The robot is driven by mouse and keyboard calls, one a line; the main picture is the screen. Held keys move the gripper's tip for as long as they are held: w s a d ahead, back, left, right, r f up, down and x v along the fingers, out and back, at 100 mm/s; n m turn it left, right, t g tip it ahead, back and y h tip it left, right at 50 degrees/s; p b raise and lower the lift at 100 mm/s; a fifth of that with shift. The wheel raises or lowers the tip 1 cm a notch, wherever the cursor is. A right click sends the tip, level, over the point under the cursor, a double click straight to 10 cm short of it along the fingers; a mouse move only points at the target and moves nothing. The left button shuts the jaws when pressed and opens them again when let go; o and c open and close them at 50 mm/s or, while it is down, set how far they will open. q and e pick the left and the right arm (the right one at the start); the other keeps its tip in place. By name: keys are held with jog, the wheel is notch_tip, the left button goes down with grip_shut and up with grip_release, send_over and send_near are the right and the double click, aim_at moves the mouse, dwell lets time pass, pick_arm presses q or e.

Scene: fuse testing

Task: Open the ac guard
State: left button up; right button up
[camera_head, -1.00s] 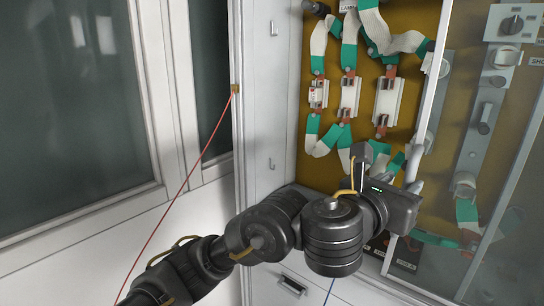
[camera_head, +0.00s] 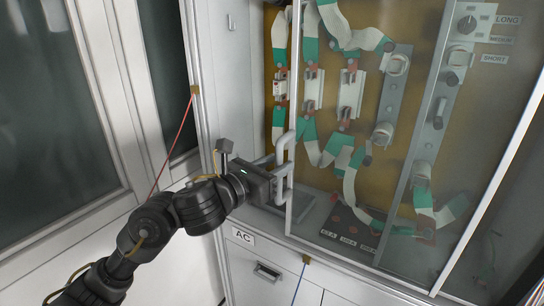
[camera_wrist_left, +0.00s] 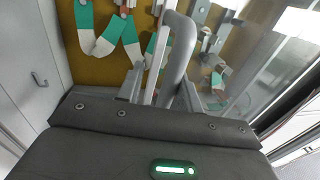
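The clear AC guard (camera_head: 340,205) stands in front of the brown fuse panel. Its pale left edge (camera_head: 293,100) passes just right of the leftmost fuse holder, so the other holders show through the pane. A grey bar handle (camera_head: 284,147) sits on that edge. My left gripper (camera_head: 283,180) is at the handle. In the left wrist view the handle (camera_wrist_left: 178,60) stands between the fingers (camera_wrist_left: 162,92), which are closed around it; the exact contact is partly hidden. My right gripper is not in view.
An AC label (camera_head: 243,237) and a drawer handle (camera_head: 267,270) are below the guard. A white cabinet side (camera_head: 228,70) with a small hook stands left of the panel. A knob (camera_head: 467,24) and switches lie behind glass at the right.

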pick_arm(q)
jog(key=shift+w+a, duration=0.2)
jog(key=shift+a, duration=0.15)
jog(key=p+v, duration=0.2)
jog(key=v, duration=1)
jog(key=shift+a, duration=0.2)
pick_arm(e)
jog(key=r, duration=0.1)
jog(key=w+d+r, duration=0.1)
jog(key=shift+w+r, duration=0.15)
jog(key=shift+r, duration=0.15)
pick_arm(q)
jog(key=shift+s, duration=0.1)
